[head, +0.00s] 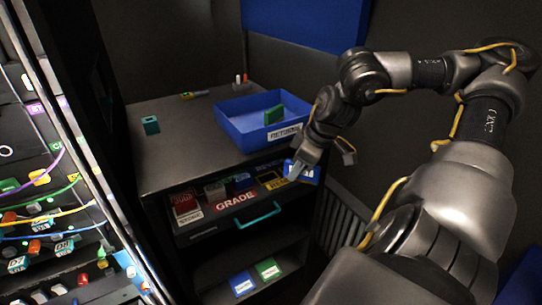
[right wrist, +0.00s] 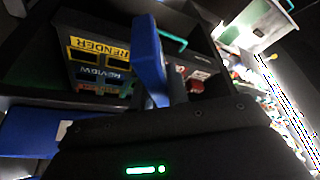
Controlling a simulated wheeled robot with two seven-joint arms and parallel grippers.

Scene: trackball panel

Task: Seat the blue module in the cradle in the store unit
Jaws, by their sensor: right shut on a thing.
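The blue module (head: 305,174) is held by my right gripper (head: 302,161) in front of the store unit's right end. It also shows in the right wrist view (right wrist: 148,52), standing up from my jaws. The store unit (head: 168,165) has a pulled-out drawer with several labelled cradles, among them a yellow-framed one (head: 270,180) near the held module. Which cradle is empty is hard to tell. My left gripper is out of view.
A blue returns bin (head: 240,135) with a green module (head: 273,115) stands on top of the unit. The drawer has a teal handle (head: 258,215) and holds a red module (head: 184,203). Blue (head: 242,284) and green (head: 267,269) pieces lie below. A cabled panel (head: 60,180) is left.

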